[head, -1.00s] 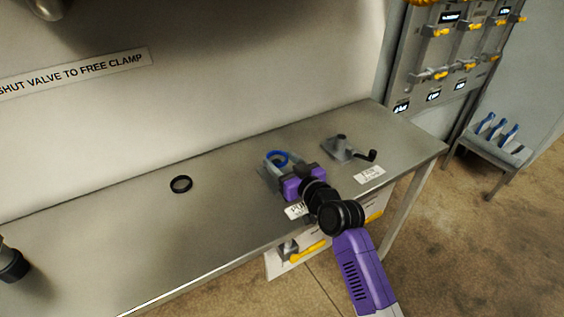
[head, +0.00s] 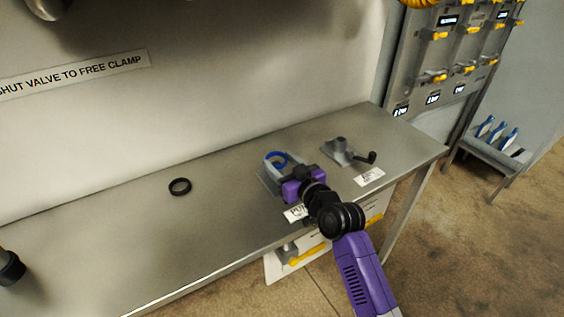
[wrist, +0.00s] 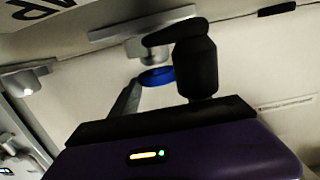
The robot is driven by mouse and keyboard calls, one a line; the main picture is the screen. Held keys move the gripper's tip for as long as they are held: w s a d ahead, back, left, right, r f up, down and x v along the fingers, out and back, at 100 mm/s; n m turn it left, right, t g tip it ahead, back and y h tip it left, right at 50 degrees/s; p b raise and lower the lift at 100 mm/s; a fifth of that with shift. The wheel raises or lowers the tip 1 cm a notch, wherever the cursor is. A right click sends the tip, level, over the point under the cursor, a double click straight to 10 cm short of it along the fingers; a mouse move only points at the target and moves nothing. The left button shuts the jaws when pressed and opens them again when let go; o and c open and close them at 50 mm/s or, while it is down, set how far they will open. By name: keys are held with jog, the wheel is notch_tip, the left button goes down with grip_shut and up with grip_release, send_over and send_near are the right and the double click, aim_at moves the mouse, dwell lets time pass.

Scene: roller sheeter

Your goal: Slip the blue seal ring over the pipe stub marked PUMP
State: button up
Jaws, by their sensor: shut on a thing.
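The blue seal ring (head: 276,159) is held by my gripper (head: 281,165) at the PUMP fitting, a grey block (head: 268,178) on the bench. Its label (head: 295,213) is partly hidden by my arm. In the wrist view, the blue ring (wrist: 158,76) lies close against the end of the grey pipe stub (wrist: 148,52). I cannot tell whether it is around the stub or just off its end. One grey finger (wrist: 124,108) shows; the other is not clear. A dark lever and knob (wrist: 195,68) stand beside the ring.
A second stub (head: 340,145) with a black crank (head: 365,157) and its own label (head: 369,177) stands to the right. A black ring (head: 180,187) lies on the bench (head: 110,240) to the left, with clear metal around it. A valve panel (head: 455,50) is at right.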

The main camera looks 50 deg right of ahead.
jog(key=shift+w+f+g+p, duration=0.2)
jog(key=shift+g+p, duration=0.1)
jog(key=shift+p, duration=1.1)
notch_tip(320, 180, up, 4)
jog(key=p, duration=0.3)
jog(key=shift+d+r, duration=0.1)
jog(key=shift+r, duration=0.05)
